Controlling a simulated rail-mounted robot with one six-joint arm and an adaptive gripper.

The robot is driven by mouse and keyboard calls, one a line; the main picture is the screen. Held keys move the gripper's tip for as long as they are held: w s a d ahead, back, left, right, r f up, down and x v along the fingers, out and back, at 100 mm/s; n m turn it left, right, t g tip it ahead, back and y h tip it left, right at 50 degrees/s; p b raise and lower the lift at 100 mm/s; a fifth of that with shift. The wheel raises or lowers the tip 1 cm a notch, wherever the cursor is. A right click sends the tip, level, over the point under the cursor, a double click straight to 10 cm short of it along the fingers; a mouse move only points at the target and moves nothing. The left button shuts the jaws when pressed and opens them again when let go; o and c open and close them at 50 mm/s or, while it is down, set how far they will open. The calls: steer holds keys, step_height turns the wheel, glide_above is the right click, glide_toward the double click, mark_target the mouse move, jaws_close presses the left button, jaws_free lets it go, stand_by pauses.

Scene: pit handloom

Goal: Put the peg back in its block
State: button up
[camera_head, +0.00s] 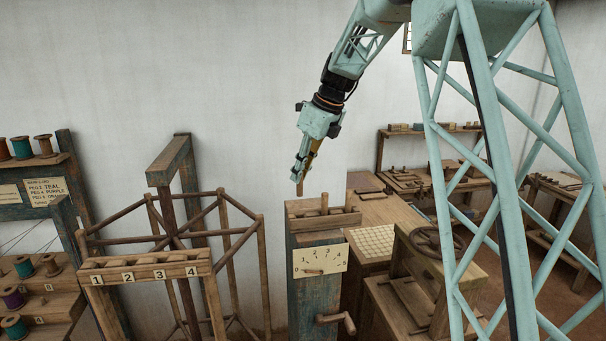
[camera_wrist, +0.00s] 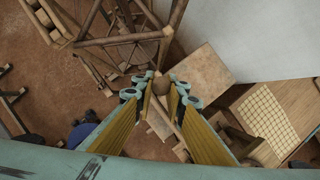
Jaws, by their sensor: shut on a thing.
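My gripper (camera_head: 299,174) hangs from the arm, pointing down and slightly left, in the upper middle of the head view. It is shut on a wooden peg (camera_head: 300,187), whose lower end sticks out below the fingers. In the wrist view the peg's brown round end (camera_wrist: 162,85) shows between the two fingertips. A wooden block (camera_head: 330,221) tops the blue post below, with short pegs (camera_head: 324,204) standing in it. In the head view the held peg appears above the block's left end, apart from it. The block's holes cannot be made out clearly.
A dial plate (camera_head: 320,261) and a crank (camera_head: 338,321) are on the post's front. A wooden frame with a numbered rail (camera_head: 145,268) stands to the left. Spool shelves (camera_head: 30,160) are further left. A table with a gridded sheet (camera_head: 371,243) stands right.

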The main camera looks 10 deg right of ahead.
mark_target(300, 196)
steer(key=shift+f+b, duration=0.3)
steer(key=shift+f, duration=0.05)
stand_by(0.5)
steer(key=shift+f+b, duration=1.95)
steer(key=shift+f, duration=0.3)
steer(key=shift+f+b, duration=0.85)
steer(key=shift+f, duration=1.7)
steer(key=o, duration=0.8)
steer(key=shift+o, duration=0.9)
steer(key=shift+o, duration=1.1)
steer(key=shift+r, duration=0.1)
